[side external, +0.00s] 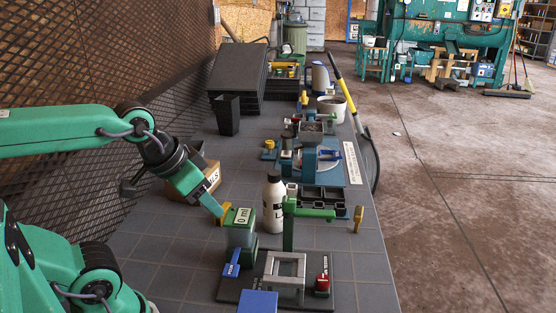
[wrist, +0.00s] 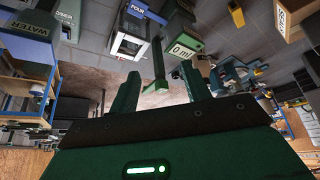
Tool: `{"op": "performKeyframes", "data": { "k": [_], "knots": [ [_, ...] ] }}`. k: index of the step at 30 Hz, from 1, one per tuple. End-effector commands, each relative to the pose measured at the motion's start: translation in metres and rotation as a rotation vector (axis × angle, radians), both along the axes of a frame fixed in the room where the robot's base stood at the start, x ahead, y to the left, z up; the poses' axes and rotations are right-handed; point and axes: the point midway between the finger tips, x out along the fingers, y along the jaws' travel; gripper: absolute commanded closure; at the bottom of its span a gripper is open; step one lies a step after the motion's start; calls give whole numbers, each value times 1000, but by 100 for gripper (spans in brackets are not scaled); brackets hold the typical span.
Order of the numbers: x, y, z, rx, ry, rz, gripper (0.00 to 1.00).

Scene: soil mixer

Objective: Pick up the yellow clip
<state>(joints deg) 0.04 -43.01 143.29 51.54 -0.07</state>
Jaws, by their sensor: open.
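A small yellow piece (side external: 358,217) stands upright near the table's right edge in the side view, apart from my gripper. Another yellow piece (side external: 226,211) shows beside the green-topped "0 ml" container (side external: 240,217), right at my gripper's tip. I cannot tell which one is the yellow clip. My gripper (side external: 217,208) reaches down from the left. In the wrist view my gripper (wrist: 160,72) has its two green fingers spread apart with nothing held between them. A small yellow thing (wrist: 236,12) shows at the top of that view; whether it is the clip is unclear.
A white bottle (side external: 273,203) and a green post with an arm (side external: 308,212) stand close right of my gripper. A dark base (side external: 343,290) holds a frame and a red knob (side external: 321,284). A cardboard box (side external: 206,176) sits behind. Bare table lies along the front left.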

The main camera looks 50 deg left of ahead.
Motion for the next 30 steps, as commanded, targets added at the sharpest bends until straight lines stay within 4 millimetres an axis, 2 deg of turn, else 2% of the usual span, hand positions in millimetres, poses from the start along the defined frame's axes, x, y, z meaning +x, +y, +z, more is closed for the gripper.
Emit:
{"op": "performKeyframes", "data": {
  "k": [11, 16, 23, 30],
  "knots": [
    [2, 1, 0, 1, 4, 5, 52],
    [11, 7, 0, 0, 27, 28, 52],
    [37, 25, -2, -3, 87, 95, 52],
    [70, 54, -12, -14, 162, 178, 52]
  ]
}}
